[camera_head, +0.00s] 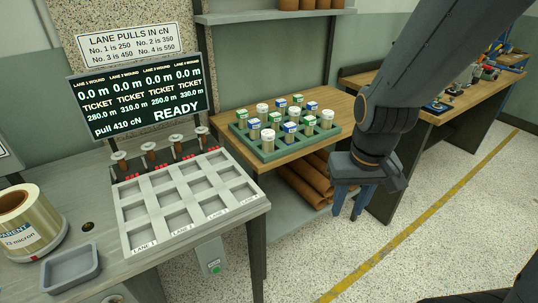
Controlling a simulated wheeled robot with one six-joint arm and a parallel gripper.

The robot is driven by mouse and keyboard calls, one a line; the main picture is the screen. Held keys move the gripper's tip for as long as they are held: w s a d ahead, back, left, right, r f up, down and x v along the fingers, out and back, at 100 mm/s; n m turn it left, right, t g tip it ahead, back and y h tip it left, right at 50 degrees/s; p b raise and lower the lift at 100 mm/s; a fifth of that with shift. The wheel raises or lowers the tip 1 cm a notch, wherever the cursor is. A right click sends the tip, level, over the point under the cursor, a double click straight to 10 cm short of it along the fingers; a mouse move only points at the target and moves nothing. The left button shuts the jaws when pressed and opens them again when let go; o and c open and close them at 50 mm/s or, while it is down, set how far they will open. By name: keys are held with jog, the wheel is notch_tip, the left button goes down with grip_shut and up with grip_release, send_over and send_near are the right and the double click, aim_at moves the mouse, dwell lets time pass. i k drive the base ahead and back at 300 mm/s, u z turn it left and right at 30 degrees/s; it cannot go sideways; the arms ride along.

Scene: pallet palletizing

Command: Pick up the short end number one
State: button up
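A green tray (268,155) on the wooden table holds several small upright cylinders with white, green or blue-and-white tops. One white-topped cylinder (268,138) stands near the tray's front left. I cannot read any number on them, so I cannot tell which is short end number one. My gripper (351,212) hangs to the right of the tray, in front of the wooden table's right side, fingers pointing down. Its two blue fingers are apart with nothing seen between them. It touches no cylinder.
A grey bench (75,240) at left carries a lane tray (128,238) of empty compartments, a film roll (25,222) and a grey dish (72,268). A screen (140,92) reads READY and "Pull 410 cN". Brown rolls (305,180) lie below the wooden table. Floor at right is clear.

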aim_at(268, 136)
jog(key=z, duration=0.65)
jog(key=i, duration=1.1)
jog(key=u, duration=0.65)
